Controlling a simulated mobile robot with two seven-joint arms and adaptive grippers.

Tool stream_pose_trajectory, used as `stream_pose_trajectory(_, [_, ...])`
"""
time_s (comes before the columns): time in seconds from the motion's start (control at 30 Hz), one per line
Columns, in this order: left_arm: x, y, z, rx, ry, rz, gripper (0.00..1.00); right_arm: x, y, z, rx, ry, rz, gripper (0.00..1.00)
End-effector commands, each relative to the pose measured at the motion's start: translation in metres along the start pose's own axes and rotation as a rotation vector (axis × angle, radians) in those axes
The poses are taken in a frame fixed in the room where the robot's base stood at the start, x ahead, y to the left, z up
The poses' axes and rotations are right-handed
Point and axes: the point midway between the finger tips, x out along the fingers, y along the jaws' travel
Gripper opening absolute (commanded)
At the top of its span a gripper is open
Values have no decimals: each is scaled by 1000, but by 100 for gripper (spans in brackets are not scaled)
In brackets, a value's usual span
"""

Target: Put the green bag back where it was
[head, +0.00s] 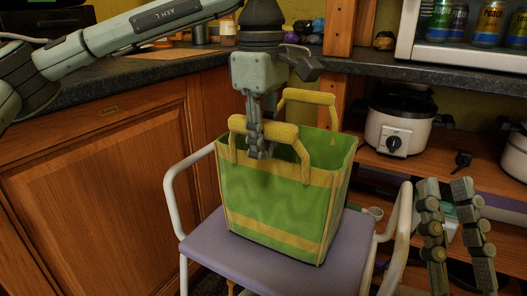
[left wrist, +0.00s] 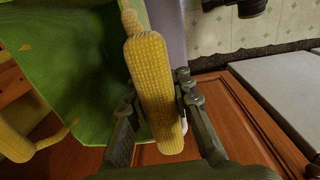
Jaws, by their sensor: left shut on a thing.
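The green bag (head: 275,203) with yellow trim and two yellow handles is upright on or just above the purple seat of a chair (head: 210,243); I cannot tell if it touches. My left gripper (head: 259,150) is shut on the bag's near handle (head: 240,128). In the left wrist view the handle (left wrist: 154,85) lies between the fingers (left wrist: 160,115), with the bag's green inside (left wrist: 75,60) beside it. The far handle (head: 312,98) stands free. My right gripper (head: 455,222) is at the lower right with its fingers apart, holding nothing visible.
White chair armrests (head: 176,199) flank the bag. A dark counter (head: 120,72) runs behind over wooden cabinets (head: 95,180). At right, a slow cooker (head: 398,122) stands on a wooden shelf, below a white-framed case with cans (head: 489,22).

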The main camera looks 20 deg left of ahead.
Motion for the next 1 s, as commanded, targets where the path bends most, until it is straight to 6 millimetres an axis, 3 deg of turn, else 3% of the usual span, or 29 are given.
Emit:
stream_pose_trajectory(0.37, [5, 0, 0, -1, -1, 2, 0, -1, 0, -4, -2, 27, 0, 26])
stream_pose_trajectory(0.4, [6, 0, 0, -1, 0, 1, 19, 0, 1, -5, -2, 34, 0, 26])
stream_pose_trajectory(0.6, [5, 0, 0, -1, 0, 1, 42, 0, 1, -5, -2, 31, 0, 26])
stream_pose_trajectory(1.0, [-4, 0, 0, 0, 0, 3, 42, 2, 1, -1, -2, 1, 1, 26])
